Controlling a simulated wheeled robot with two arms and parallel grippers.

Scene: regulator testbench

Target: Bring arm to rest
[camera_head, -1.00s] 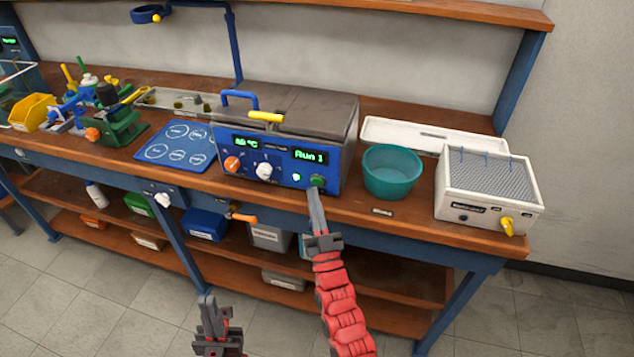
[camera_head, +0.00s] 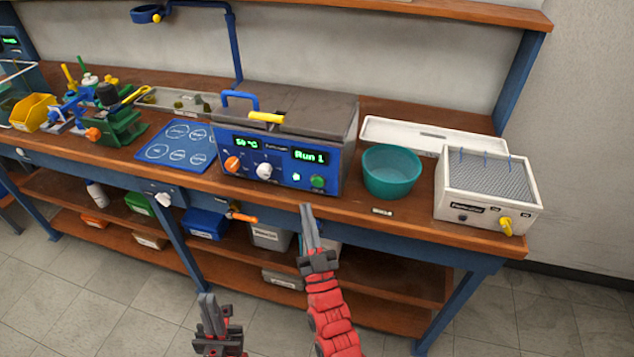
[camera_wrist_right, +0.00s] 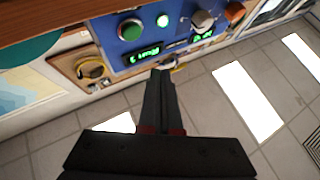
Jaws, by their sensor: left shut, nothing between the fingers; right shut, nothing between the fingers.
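My right gripper (camera_head: 309,226) is shut and empty in the head view. It points up toward the bench front, below the blue control panel (camera_head: 270,166) of the grey machine, apart from its green button (camera_head: 317,181). In the right wrist view the shut fingers (camera_wrist_right: 161,85) point toward the panel, and the green button (camera_wrist_right: 130,29) shows up and to the left. My left gripper (camera_head: 208,308) is shut and empty at the bottom of the head view, low in front of the bench. The panel's displays read "50 °C" and "Run 1".
A teal bowl (camera_head: 391,172) and a white box device (camera_head: 487,192) stand right of the machine. A blue mat (camera_head: 177,146) and a green fixture (camera_head: 117,127) are to its left. The floor (camera_head: 110,300) in front is clear.

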